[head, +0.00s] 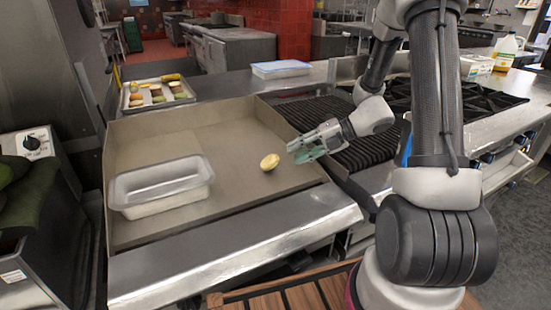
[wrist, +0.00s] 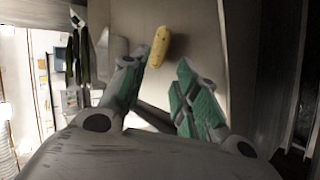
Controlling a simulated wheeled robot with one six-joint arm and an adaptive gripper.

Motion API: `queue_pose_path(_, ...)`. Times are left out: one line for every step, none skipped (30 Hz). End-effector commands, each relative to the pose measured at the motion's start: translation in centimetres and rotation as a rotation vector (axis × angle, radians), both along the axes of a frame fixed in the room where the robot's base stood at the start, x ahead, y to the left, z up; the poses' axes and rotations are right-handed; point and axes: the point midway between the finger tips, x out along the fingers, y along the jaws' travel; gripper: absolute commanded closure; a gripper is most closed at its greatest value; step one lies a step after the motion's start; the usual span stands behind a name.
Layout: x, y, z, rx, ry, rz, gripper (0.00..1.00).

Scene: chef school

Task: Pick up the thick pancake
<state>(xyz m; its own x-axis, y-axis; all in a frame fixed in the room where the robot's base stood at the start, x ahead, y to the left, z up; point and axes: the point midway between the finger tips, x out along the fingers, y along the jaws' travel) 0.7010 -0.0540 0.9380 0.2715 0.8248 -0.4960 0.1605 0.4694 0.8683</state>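The thick pancake (head: 270,162) is a small, yellow, rounded piece on the flat grey griddle, near its right side, and seems tilted up on its edge. In the wrist view the pancake (wrist: 160,46) looks like a narrow yellow oval beyond my fingertips. My gripper (head: 294,152) is just to the right of the pancake in the head view, with a small gap between them. In the wrist view my gripper (wrist: 166,68) has its two green-padded fingers apart, with nothing between them.
Low walls (head: 185,112) edge the griddle. A black grill grate (head: 345,150) lies to the right. Behind are a tray of food (head: 135,104) and a blue-lidded container (head: 281,70). The griddle's middle is clear.

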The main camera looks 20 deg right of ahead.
Motion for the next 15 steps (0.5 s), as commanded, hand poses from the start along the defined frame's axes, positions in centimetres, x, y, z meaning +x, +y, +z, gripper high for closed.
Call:
queue_pose_path(0.1,0.6,-0.3,0.000,0.001,0.004,0.70)
queue_pose_path(0.2,1.0,-0.5,0.000,0.001,0.004,0.70)
queue_pose_path(0.3,1.4,-0.7,-0.001,0.000,0.004,0.70)
queue_pose_path(0.4,1.7,-0.9,-0.002,-0.001,0.005,0.70)
queue_pose_path(0.4,2.1,-1.0,-0.002,-0.001,0.005,0.70)
queue_pose_path(0.6,2.6,-1.3,-0.001,-0.001,0.005,0.70)
queue_pose_path(0.6,3.1,-1.5,-0.002,0.000,0.006,0.70)
queue_pose_path(0.7,3.6,-1.7,-0.002,0.000,0.007,0.70)
queue_pose_path(0.9,4.2,-2.0,-0.002,0.000,0.006,0.70)
queue_pose_path(1.0,4.5,-2.2,-0.003,-0.001,0.007,0.70)
queue_pose_path(1.1,4.8,-2.4,-0.003,-0.002,0.007,0.70)
queue_pose_path(1.3,5.2,-2.6,-0.003,-0.002,0.006,0.70)
queue_pose_path(1.3,5.4,-2.7,-0.003,-0.002,0.006,0.70)
queue_pose_path(1.4,5.5,-2.8,-0.003,-0.002,0.006,0.70)
queue_pose_path(1.4,5.6,-2.9,-0.003,-0.002,0.005,0.70)
